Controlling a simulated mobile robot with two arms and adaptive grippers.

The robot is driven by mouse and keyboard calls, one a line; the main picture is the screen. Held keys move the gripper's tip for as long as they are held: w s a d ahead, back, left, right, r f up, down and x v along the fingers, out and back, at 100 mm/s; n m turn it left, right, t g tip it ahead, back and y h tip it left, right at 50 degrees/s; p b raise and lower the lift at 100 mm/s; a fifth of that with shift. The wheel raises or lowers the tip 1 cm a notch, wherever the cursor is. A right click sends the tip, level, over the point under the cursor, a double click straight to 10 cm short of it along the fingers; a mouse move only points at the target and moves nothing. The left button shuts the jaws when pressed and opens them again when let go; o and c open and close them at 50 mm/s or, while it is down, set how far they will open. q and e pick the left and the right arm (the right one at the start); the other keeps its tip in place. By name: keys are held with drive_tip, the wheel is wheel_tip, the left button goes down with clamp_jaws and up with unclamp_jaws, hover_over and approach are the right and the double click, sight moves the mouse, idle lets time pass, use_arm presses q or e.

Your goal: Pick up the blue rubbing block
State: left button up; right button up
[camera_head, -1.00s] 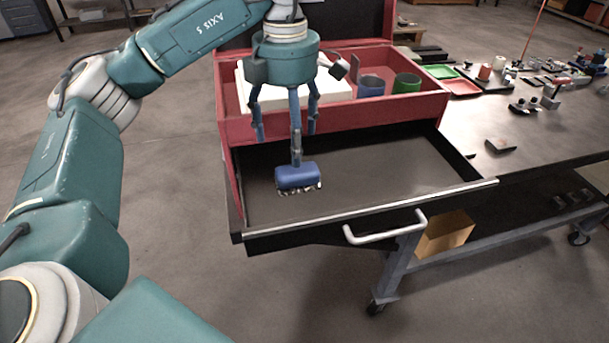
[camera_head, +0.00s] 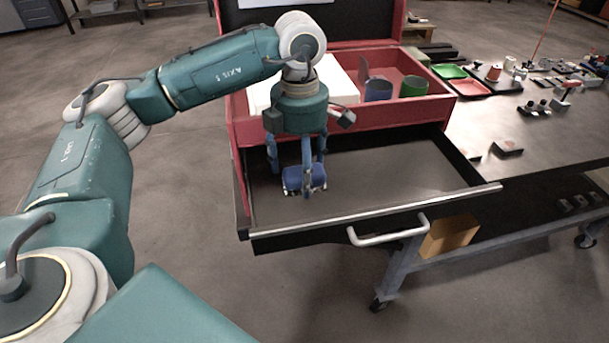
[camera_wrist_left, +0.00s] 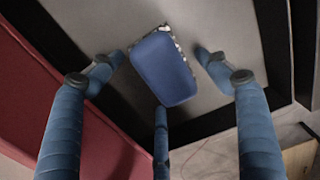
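The blue rubbing block (camera_head: 292,180) lies in the open drawer (camera_head: 390,172), near its left end. It has a blue top and a pale, speckled lower edge. My left gripper (camera_head: 300,180) is lowered over it with its fingers spread. In the left wrist view the block (camera_wrist_left: 163,68) sits between the open fingers of the gripper (camera_wrist_left: 160,85). Two fingers stand apart from its sides, and the third finger is close to its near edge; I cannot tell whether that one touches. My right gripper is not in view.
The red chest (camera_head: 440,106) rises behind the drawer and holds a blue cup (camera_head: 378,90), a green cup (camera_head: 413,86) and a white box. The drawer front has a white handle (camera_head: 390,234). The workbench (camera_head: 540,130) at the right carries trays and small parts.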

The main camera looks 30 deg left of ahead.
sight(301, 166)
use_arm(q)
drive_tip(key=c, duration=0.8)
drive_tip(key=shift+c, duration=1.4)
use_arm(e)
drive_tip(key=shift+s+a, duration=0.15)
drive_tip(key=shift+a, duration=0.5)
use_arm(q)
drive_tip(key=shift+r, duration=0.1)
